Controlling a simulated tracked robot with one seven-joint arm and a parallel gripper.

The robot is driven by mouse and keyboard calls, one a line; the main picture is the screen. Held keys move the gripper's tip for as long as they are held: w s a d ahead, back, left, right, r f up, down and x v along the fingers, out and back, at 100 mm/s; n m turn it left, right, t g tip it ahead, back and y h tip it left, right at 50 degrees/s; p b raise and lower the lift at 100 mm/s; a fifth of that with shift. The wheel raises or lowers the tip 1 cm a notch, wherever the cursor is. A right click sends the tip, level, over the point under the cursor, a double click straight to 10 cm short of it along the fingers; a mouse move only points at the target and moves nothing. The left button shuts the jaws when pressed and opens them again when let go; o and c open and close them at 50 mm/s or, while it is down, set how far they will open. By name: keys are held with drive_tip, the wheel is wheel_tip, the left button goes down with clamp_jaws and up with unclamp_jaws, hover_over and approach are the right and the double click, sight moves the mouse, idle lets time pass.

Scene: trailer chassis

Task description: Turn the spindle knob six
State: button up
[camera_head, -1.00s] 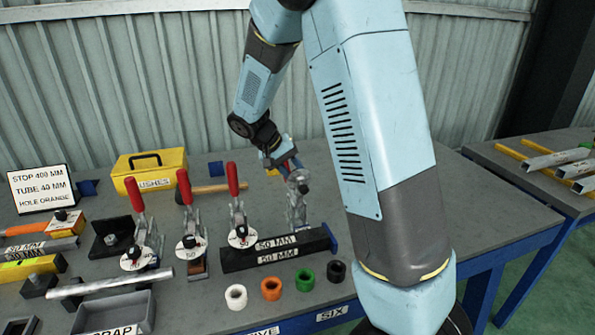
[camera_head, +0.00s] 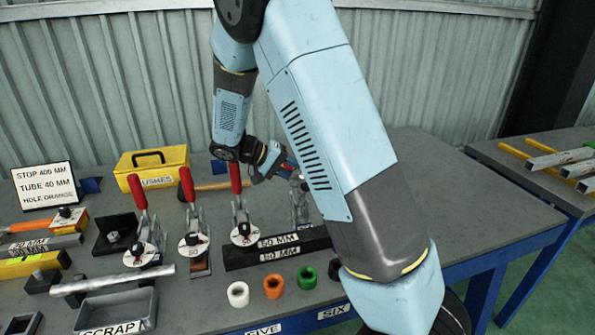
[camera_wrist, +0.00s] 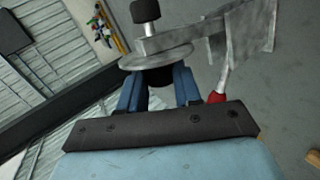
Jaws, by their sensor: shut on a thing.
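The clamp of station six (camera_head: 299,205) stands at the right end of the clamp row, above the SIX label (camera_head: 333,312), partly hidden by my arm. In the wrist view its grey metal arm (camera_wrist: 195,35) carries a black tip (camera_wrist: 145,10) and a round grey disc (camera_wrist: 155,58). A dark spindle knob (camera_wrist: 158,76) shows just below the disc. My gripper (camera_wrist: 158,92) has its blue fingers shut on the knob. In the head view my gripper (camera_head: 288,167) is at the clamp's upper end. A red handle end (camera_wrist: 217,97) shows beside it.
Other red-handled clamps (camera_head: 243,215) stand close to the left. Black 50 MM blocks (camera_head: 277,250) and several coloured rings (camera_head: 272,287) lie in front. A yellow box (camera_head: 152,165) and a hammer handle (camera_head: 210,186) are behind. The bench top right of my arm is clear.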

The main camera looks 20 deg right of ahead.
drive_tip(key=shift+a+f, duration=0.15)
drive_tip(key=o, duration=1)
drive_tip(key=shift+o, duration=0.2)
